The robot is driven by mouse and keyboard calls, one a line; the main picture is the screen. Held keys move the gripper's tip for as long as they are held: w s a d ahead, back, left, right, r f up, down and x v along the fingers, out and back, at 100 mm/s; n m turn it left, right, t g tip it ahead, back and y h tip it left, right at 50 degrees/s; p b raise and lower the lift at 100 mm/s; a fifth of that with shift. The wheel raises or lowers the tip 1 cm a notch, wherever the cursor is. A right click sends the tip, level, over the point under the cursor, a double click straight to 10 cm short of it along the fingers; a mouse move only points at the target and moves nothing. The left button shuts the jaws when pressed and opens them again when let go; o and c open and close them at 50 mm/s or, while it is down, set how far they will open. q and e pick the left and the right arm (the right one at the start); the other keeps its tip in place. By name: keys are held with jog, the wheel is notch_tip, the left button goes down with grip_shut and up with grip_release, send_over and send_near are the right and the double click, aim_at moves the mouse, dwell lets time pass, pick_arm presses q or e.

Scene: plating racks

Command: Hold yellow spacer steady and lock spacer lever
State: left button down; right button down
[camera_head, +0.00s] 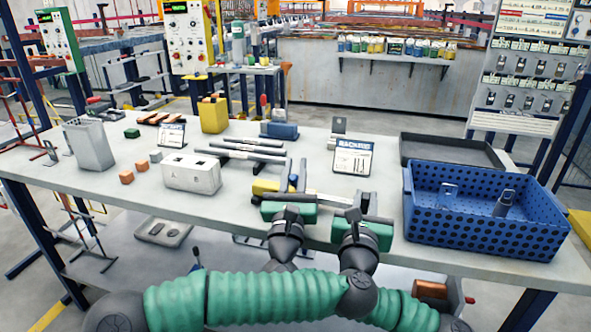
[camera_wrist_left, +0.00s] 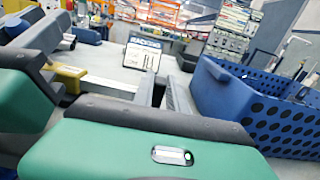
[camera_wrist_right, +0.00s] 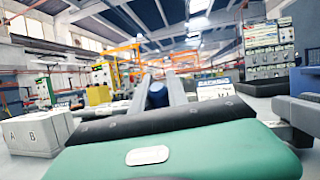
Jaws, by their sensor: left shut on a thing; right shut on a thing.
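The yellow spacer (camera_head: 265,187) lies near the front edge of the table, and its yellow end also shows in the left wrist view (camera_wrist_left: 70,77). A silver bar (camera_head: 328,199) runs from beside it toward the right. A small blue lever (camera_head: 292,183) stands by the yellow part. My right gripper (camera_head: 287,188) is at the blue lever, with blue showing between its fingers in the right wrist view (camera_wrist_right: 157,95). My left gripper (camera_head: 357,205) is shut at the right end of the silver bar. The fingers and green gripper bodies partly hide both contacts.
A blue perforated crate (camera_head: 480,239) stands close to the right of my left gripper. A white A/B block (camera_head: 192,175) is to the left. Grey rods (camera_head: 245,154) and a racking sign (camera_head: 352,158) lie behind. A dark tray (camera_head: 450,151) sits at the back right.

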jog(key=shift+s+t, duration=0.3)
jog(key=shift+t, duration=0.4)
jog(key=c, duration=1.3)
grip_release()
jog(key=shift+w, duration=0.1)
